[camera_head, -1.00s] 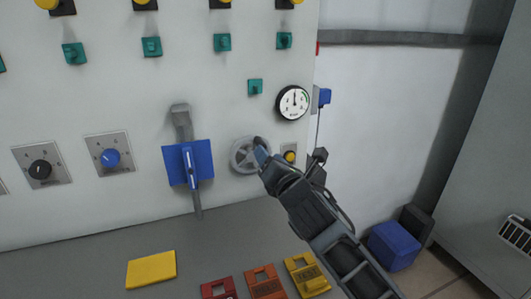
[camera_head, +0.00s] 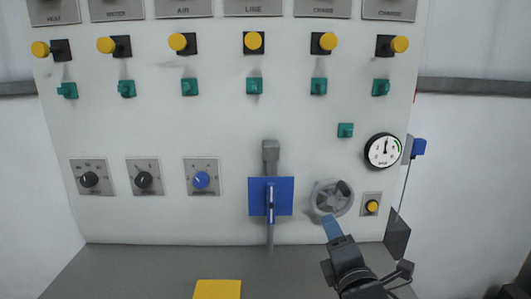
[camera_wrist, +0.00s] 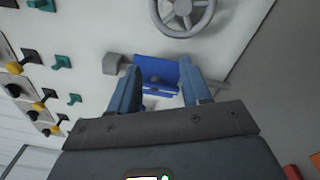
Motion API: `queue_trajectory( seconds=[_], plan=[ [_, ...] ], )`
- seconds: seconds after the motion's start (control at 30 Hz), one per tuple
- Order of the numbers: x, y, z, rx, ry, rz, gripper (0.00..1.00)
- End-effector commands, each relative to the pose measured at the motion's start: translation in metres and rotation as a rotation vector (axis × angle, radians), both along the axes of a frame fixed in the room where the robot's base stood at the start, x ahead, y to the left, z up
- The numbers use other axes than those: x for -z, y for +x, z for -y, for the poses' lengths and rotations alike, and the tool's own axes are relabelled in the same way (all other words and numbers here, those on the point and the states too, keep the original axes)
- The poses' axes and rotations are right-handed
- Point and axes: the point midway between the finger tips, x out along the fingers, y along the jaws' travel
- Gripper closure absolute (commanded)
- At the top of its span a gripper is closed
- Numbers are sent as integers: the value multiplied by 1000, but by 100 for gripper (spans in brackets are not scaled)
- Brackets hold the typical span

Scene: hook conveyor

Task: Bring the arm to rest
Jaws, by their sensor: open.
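My gripper (camera_head: 331,228) is at the lower right in the head view, just below the grey handwheel (camera_head: 332,198) as pictured. In the wrist view its two blue fingers (camera_wrist: 158,92) stand apart with nothing held between them. The blue plate with its lever (camera_wrist: 157,72) shows between and beyond the fingers there. The handwheel also shows at the top of the wrist view (camera_wrist: 184,14). I cannot tell from the head view how far the fingertips are from the panel, but the wrist view shows no contact.
The white panel (camera_head: 230,130) carries yellow buttons, green switches, knobs (camera_head: 200,180) and a round gauge (camera_head: 383,150). A blue lever plate (camera_head: 271,196) is left of the wheel. A grey ledge (camera_head: 140,268) runs below, with a yellow block (camera_head: 217,289). A blue box (camera_head: 419,147) sits at the panel's right edge.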

Motion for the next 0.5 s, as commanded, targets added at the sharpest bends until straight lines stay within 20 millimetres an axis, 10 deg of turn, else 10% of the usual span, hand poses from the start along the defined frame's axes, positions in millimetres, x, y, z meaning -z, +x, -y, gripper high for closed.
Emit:
queue_trajectory(
  seconds=[0.5],
  plan=[
    [68,-186,-42,40,1028,-98,52]
  ],
)
